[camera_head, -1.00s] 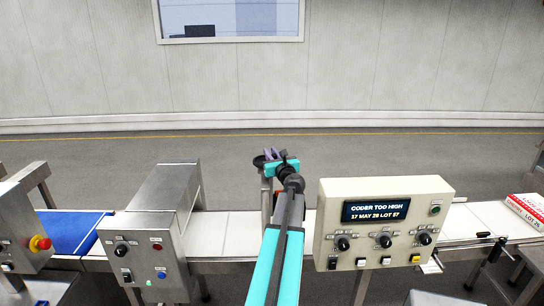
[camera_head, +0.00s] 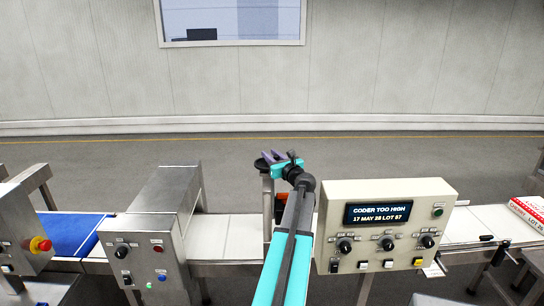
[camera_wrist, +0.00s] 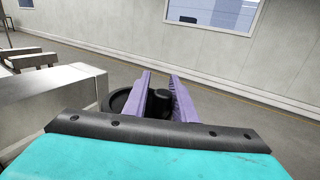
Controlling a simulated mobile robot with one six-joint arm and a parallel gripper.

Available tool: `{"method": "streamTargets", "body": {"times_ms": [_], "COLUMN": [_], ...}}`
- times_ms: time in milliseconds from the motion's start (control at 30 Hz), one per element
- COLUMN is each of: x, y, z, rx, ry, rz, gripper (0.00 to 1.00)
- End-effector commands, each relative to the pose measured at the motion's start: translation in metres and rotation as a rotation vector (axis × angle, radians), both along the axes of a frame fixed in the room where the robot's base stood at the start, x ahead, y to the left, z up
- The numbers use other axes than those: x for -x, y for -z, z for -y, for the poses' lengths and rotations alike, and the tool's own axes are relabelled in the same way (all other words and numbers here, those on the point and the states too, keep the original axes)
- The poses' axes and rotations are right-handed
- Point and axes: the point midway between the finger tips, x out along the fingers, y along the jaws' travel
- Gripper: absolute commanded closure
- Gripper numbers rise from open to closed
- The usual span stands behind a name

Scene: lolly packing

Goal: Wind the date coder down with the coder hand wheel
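The coder hand wheel (camera_head: 261,163) is a dark round wheel on top of a grey post, just left of the coder panel. In the wrist view its dark rim (camera_wrist: 117,101) shows left of my purple fingers, and a black knob (camera_wrist: 158,98) sits between them. My gripper (camera_head: 272,155) is over the wheel in the head view; the wrist view shows its two fingers (camera_wrist: 160,80) apart, one on each side of the knob. Whether they press on the knob is unclear. The panel display (camera_head: 378,213) reads "CODER TOO HIGH" and "17 MAY 26 LOT 57". The date coder itself is not clearly visible.
The cream coder panel (camera_head: 330,240) with knobs and buttons stands close to the right of my arm. A steel machine housing (camera_head: 165,190) stands to the left over the conveyor (camera_head: 238,235). A red and white carton (camera_head: 530,212) lies at the far right.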

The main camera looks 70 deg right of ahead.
Motion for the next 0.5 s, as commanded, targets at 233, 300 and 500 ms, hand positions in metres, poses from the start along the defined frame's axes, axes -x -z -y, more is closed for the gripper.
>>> {"method": "streamTargets", "body": {"times_ms": [233, 300, 500], "x": [0.0009, 0.0012, 0.0012], "y": [0.0004, 0.0004, -0.0018], "z": [0.0004, 0.0005, 0.0008], "rx": [0.000, 0.000, 0.001], "ry": [0.002, 0.003, 0.003], "rz": [0.000, -0.001, -0.001], "gripper": [0.64, 0.64, 0.64]}}
